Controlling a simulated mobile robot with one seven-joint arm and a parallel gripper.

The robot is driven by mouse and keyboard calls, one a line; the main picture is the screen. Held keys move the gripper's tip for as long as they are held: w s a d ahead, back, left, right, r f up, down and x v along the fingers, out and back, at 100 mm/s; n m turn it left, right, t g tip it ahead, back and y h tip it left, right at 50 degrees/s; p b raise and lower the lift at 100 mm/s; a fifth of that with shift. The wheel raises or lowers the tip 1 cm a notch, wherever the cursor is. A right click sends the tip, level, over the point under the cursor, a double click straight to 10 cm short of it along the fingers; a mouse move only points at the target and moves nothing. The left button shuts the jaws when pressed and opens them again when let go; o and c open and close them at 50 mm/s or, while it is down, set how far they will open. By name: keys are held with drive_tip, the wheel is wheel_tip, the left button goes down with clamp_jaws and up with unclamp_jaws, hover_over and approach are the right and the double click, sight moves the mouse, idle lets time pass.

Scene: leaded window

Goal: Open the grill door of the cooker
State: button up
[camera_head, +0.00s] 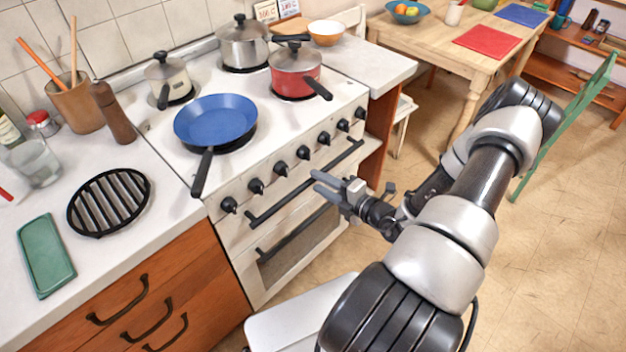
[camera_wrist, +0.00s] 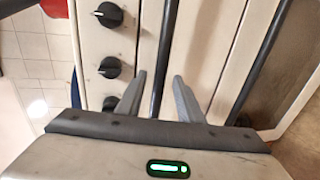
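The white cooker (camera_head: 270,200) stands left of my arm, with a row of black knobs along its front. Below the knobs is the grill door, a narrow panel with a long black bar handle (camera_head: 280,197); it looks shut. The oven door below has a second black handle (camera_head: 292,232). My gripper (camera_head: 316,181) is open and empty at the right half of the grill handle. In the wrist view, the grill handle (camera_wrist: 170,30) runs between the two spread fingers (camera_wrist: 160,80). I cannot tell whether the fingertips reach around the bar or stop short of it.
A blue pan (camera_head: 215,118), a red pot (camera_head: 295,72) and other pots stand on the hob. The pan's handle sticks out over the front edge. Wooden drawers (camera_head: 160,300) are at left, a green chair (camera_head: 570,125) at right. Floor is clear right of my arm.

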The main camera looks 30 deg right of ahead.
sight(313, 179)
drive_tip(key=shift+x, duration=1.75)
clamp_jaws()
